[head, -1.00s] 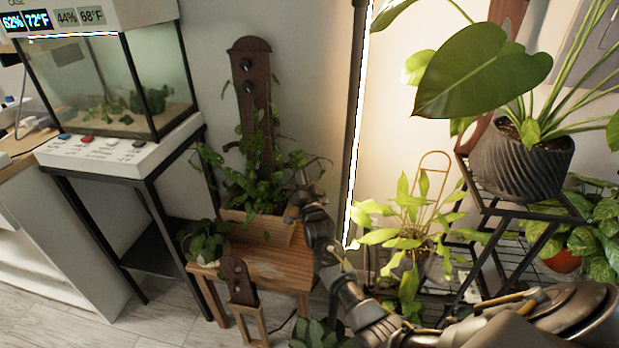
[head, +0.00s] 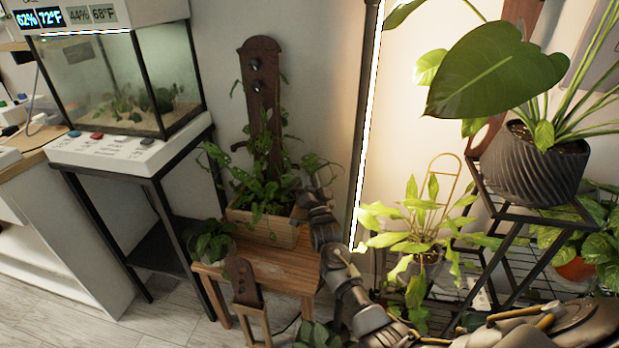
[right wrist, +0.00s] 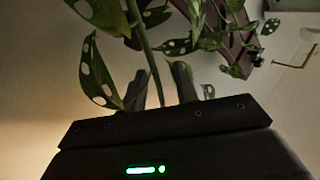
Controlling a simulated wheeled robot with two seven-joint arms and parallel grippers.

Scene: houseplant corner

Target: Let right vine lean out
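A wooden planter box (head: 262,230) on a small wooden bench holds a leafy vine plant with a dark wooden support board (head: 262,110) rising from it. The right vine (head: 316,163) spreads out from the right side of the plant, past the board. My right gripper (head: 315,184) is at this vine, just above the planter's right edge. In the right wrist view, the fingers of my right gripper (right wrist: 160,85) stand apart with a green stem (right wrist: 151,55) passing between them; leaves with holes hang around it. Whether the fingers touch the stem is unclear. My left gripper is not in view.
A small potted plant (head: 212,241) sits on the bench's left, with a small dark wooden piece (head: 243,282) in front. A lit lamp pole (head: 366,130) stands right of my gripper. A terrarium (head: 125,90) is left; a plant rack (head: 500,225) is right.

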